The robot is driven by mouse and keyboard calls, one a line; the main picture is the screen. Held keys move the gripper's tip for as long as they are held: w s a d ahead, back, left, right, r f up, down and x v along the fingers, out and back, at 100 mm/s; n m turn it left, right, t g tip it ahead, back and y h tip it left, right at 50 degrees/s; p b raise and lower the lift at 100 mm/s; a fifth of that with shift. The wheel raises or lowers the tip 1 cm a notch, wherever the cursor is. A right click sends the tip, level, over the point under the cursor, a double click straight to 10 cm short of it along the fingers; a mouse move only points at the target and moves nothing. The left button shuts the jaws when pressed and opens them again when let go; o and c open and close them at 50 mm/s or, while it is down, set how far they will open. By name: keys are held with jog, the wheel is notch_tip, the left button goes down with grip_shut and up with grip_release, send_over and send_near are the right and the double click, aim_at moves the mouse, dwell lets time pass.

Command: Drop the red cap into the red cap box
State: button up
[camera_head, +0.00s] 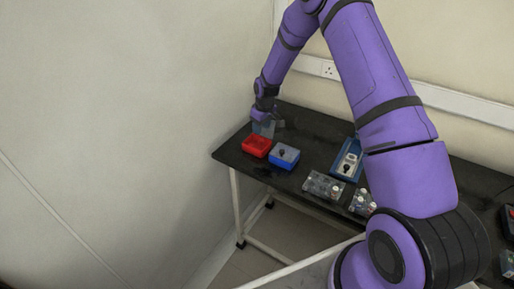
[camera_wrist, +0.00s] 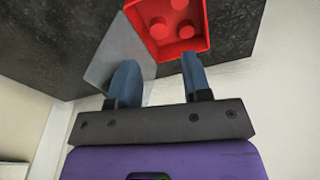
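The red box (camera_head: 257,146) stands at the left end of the black table. In the wrist view the red box (camera_wrist: 205,42) is at the top, with several round red shapes inside that look like caps (camera_wrist: 159,28). My gripper (camera_head: 265,121) is above the table's far left corner, just behind the red box. In the wrist view my gripper (camera_wrist: 158,75) has its two fingers apart, with nothing visible between them. No separate red cap shows in my gripper. A grey see-through plate (camera_wrist: 105,62) lies behind the left finger.
A blue box (camera_head: 284,156) with a dark piece inside stands right of the red box. Further right are a blue tray (camera_head: 336,171) and clear racks (camera_head: 323,186) with vials. The wall (camera_head: 120,120) is close on the left. My arm hides part of the table.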

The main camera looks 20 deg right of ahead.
jog(key=shift+r, duration=0.15)
notch_tip(320, 180, up, 10)
jog(key=s, duration=0.1)
jog(key=shift+d+r, duration=0.25)
jog(key=shift+d, duration=0.05)
jog(key=shift+s, duration=0.1)
dwell(0.4)
jog(key=s+a+r+m+t+h, duration=0.1)
jog(key=s+r, duration=0.8)
jog(key=r, duration=0.3)
jog(key=s+a+r+m+t, duration=0.1)
jog(key=s+r, duration=0.9)
jog(key=r, duration=0.3)
jog(key=s+r+m+t, duration=0.1)
jog(key=s+r, duration=0.1)
jog(key=s, duration=1)
jog(key=s+a+r+m+t, duration=0.1)
jog(key=s+r+m, duration=0.1)
jog(key=s, duration=1.1)
jog(key=shift+s+r, duration=0.2)
jog(key=shift+r, duration=0.05)
